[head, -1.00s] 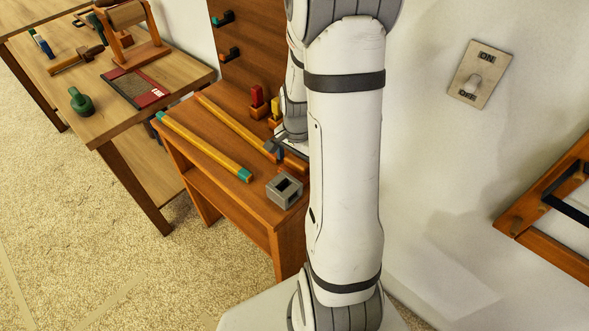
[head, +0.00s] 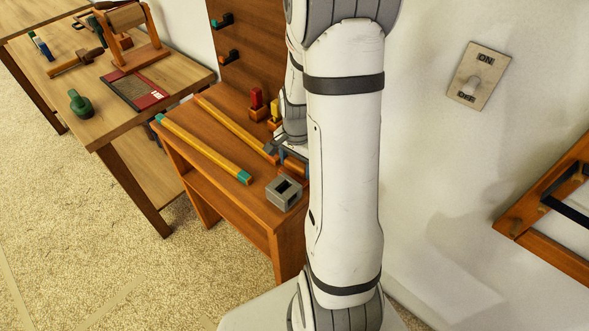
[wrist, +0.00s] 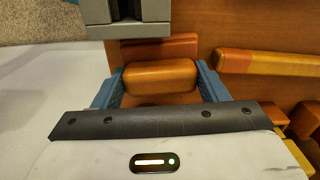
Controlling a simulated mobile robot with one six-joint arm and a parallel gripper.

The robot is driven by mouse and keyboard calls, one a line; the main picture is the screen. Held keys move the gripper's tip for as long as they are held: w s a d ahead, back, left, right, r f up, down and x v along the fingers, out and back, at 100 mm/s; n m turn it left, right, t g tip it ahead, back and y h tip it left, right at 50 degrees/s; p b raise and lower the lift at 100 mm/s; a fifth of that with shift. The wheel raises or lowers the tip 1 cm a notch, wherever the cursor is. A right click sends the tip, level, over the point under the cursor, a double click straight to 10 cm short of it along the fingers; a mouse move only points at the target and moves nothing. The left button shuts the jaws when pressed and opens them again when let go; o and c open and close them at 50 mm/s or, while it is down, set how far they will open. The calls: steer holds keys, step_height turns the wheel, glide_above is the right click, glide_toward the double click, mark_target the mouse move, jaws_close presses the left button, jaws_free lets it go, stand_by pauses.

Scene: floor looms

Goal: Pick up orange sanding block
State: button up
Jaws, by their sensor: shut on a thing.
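The orange sanding block (wrist: 158,77) is a rounded, orange-brown block near the middle of the wrist view. My gripper (wrist: 160,88) has its two blue fingers on either end of the block, shut on it. In the head view my gripper (head: 284,153) is over the right part of the small wooden bench (head: 228,205), partly hidden behind my own arm. Little of the block can be made out there.
A grey hollow block (head: 284,192) stands near the bench's front edge, close to the gripper. A yellow bar with teal ends (head: 205,150) and another yellow bar (head: 235,128) lie to the left. Red (head: 257,97) and yellow (head: 275,110) pieces stand behind.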

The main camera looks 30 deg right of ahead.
mark_target(296, 163)
steer(key=shift+r, duration=0.15)
step_height(296, 163, up, 10)
steer(key=shift+f+p, duration=0.1)
steer(key=shift+p, duration=0.2)
